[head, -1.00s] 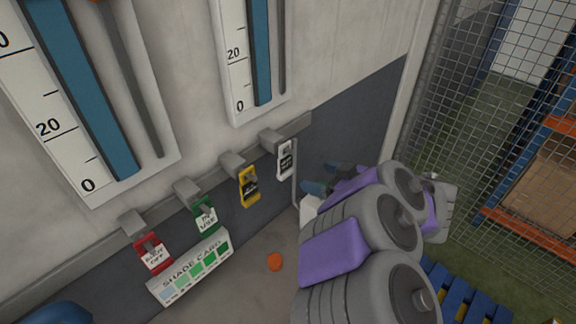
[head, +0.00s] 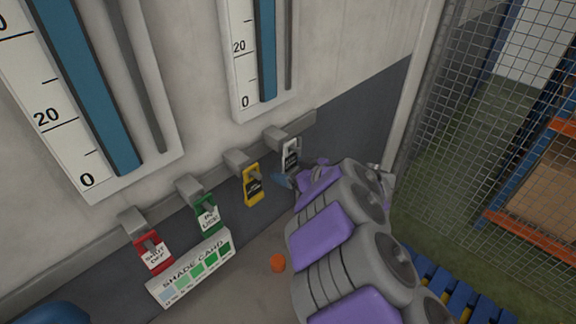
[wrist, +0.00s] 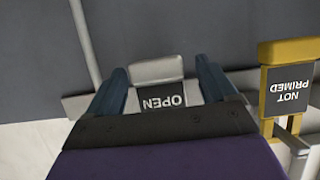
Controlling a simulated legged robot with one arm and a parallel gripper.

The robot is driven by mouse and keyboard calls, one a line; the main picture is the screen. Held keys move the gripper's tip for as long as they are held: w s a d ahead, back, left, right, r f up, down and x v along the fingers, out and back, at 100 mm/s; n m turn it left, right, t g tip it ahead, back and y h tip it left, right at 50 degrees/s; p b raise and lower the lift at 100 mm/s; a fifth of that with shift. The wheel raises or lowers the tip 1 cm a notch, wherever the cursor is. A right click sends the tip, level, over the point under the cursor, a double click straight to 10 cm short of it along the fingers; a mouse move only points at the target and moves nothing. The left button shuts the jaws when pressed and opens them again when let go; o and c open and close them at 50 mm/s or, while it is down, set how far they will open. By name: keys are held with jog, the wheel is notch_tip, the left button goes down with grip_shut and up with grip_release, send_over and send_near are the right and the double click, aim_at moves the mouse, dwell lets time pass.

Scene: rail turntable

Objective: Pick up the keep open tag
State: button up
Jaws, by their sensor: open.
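The keep open tag (head: 290,154) is white with a dark label and hangs from the rightmost hook on the wall rail in the head view. In the wrist view the tag (wrist: 162,96) appears upside down, its label reading OPEN, the rest hidden by my gripper. My gripper (wrist: 161,73) is open, with one blue finger on each side of the tag. I cannot tell whether either finger touches it. In the head view my gripper (head: 284,180) is just below the tag, partly hidden by my arm.
A yellow not primed tag (head: 252,188) hangs just left, close to my gripper in the wrist view (wrist: 290,90). A green in use tag (head: 207,214) and a red shut off tag (head: 152,254) hang farther left. A shade card (head: 193,270) stands below. A mesh fence (head: 470,130) is at right.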

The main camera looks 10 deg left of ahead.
jog(key=shift+w+a+f, duration=0.15)
jog(key=shift+w+a, duration=0.15)
jog(key=shift+a, duration=0.2)
jog(key=shift+d, duration=0.35)
jog(key=shift+c, duration=0.3)
jog(key=shift+d, duration=0.2)
jog(key=c, duration=0.3)
jog(key=shift+a, duration=0.4)
jog(key=c, duration=0.7)
jog(key=shift+d, duration=0.15)
jog(key=shift+r, duration=0.7)
jog(key=s+d, duration=0.3)
jog(key=d, duration=0.2)
jog(key=s+d+p, duration=0.1)
jog(key=s+d, duration=0.2)
jog(key=d, duration=0.2)
jog(key=s+d, duration=0.3)
jog(key=d, duration=0.2)
jog(key=shift+s+d+r, duration=0.1)
jog(key=shift+s+d, duration=0.05)
jog(key=shift+d, duration=0.15)
